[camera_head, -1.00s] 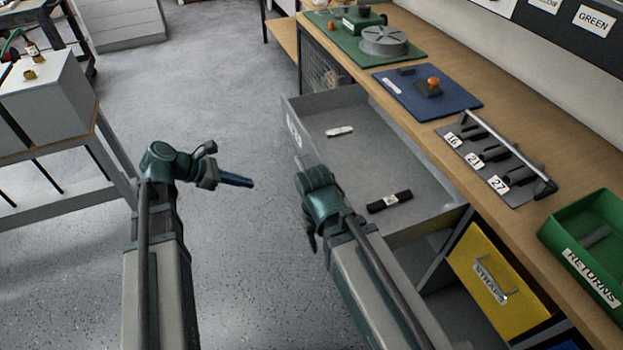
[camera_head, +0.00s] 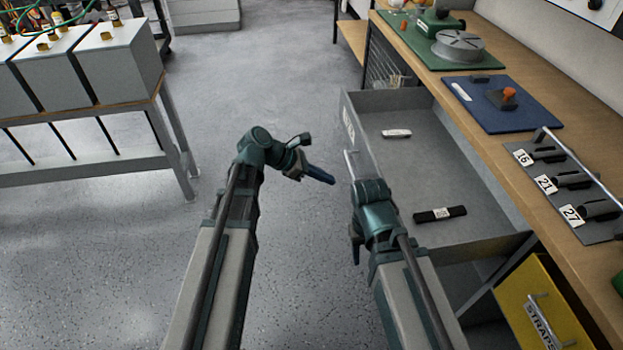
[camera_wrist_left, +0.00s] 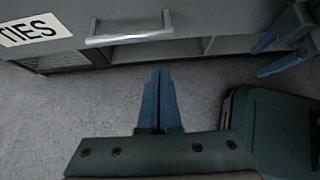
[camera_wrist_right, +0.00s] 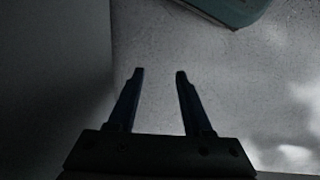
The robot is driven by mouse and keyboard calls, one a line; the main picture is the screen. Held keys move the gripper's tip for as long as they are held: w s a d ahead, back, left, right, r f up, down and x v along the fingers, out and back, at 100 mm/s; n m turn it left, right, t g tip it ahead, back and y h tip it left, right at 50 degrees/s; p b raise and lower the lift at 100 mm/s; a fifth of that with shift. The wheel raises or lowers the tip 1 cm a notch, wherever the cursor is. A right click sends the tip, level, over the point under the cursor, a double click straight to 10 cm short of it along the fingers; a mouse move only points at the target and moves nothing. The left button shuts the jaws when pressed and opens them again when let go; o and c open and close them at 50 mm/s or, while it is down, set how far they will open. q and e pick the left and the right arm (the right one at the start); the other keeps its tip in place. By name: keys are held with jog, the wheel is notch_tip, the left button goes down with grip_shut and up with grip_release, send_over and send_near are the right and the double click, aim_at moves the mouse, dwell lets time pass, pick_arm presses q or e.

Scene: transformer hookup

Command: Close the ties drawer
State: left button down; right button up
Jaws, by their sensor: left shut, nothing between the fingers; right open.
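The grey ties drawer (camera_head: 395,160) stands pulled out from under the workbench. It holds a small white item (camera_head: 397,133) and a black bundle (camera_head: 440,214). In the left wrist view the TIES label (camera_wrist_left: 28,30) and the bar handle (camera_wrist_left: 130,38) show on its front. My left gripper (camera_head: 333,181) is shut and empty, just outside the drawer front; its fingers (camera_wrist_left: 160,75) point toward the front below the handle, apart from it. My right gripper (camera_wrist_right: 159,73) is open and empty, pointing down beside a grey surface; its fingers are mostly hidden in the head view.
The yellow straps drawer (camera_head: 545,310) is below the bench at the lower right. The bench top (camera_head: 470,100) carries a blue board (camera_head: 525,115) and a rack (camera_head: 570,190) labelled 16, 21, 27. Grey boxes on a stand (camera_head: 90,165) are at the left. The floor between is clear.

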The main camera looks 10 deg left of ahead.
pick_arm(q)
jog(key=d, duration=0.1)
jog(key=w+d+p, duration=0.1)
jog(key=d, duration=0.1)
jog(key=shift+w+d+r+p, duration=0.15)
jog(key=shift+d+r+p, duration=0.15)
jog(key=shift+d+r, duration=0.1)
pick_arm(e)
jog(key=shift+r, duration=0.4)
